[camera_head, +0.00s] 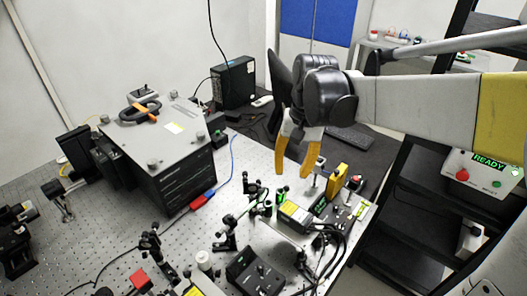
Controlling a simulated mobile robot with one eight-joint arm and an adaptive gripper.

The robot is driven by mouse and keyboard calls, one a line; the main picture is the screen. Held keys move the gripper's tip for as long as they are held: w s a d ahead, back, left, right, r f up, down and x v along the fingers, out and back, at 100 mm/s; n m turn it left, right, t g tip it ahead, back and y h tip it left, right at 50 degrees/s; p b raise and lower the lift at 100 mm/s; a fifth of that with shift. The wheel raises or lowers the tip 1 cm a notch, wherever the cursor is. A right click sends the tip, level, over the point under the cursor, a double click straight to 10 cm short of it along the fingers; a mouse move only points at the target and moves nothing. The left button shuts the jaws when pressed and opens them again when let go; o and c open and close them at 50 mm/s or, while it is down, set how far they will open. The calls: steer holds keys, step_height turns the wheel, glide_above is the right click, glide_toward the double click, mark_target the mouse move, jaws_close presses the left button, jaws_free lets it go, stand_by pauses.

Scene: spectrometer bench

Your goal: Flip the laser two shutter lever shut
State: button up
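My gripper (292,174) hangs above the right part of the optical table, its two yellow fingers pointing down. The fingertips are apart and nothing shows between them. Below them is a dark laser-like box with a yellow label (293,212). A second box with a yellow label (198,289) is cut off by the bottom edge. I cannot tell which of them is laser two. The shutter lever is too small to make out, or is hidden among the small mounts.
The perforated optical table (110,220) bears several black mounts and posts. A large grey-topped unit (165,138) stands at the left. A black switch box (257,272) sits at the front. A yellow block (337,180) stands right of the fingers. A READY panel (487,170) is at the right.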

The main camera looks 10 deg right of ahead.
mark_target(287, 188)
steer(key=f, duration=0.3)
steer(key=f+b, duration=0.1)
steer(key=f, duration=0.2)
steer(key=a+f+b, duration=0.1)
steer(key=f, duration=0.2)
steer(key=shift+w, duration=0.2)
steer(key=shift+r, duration=0.1)
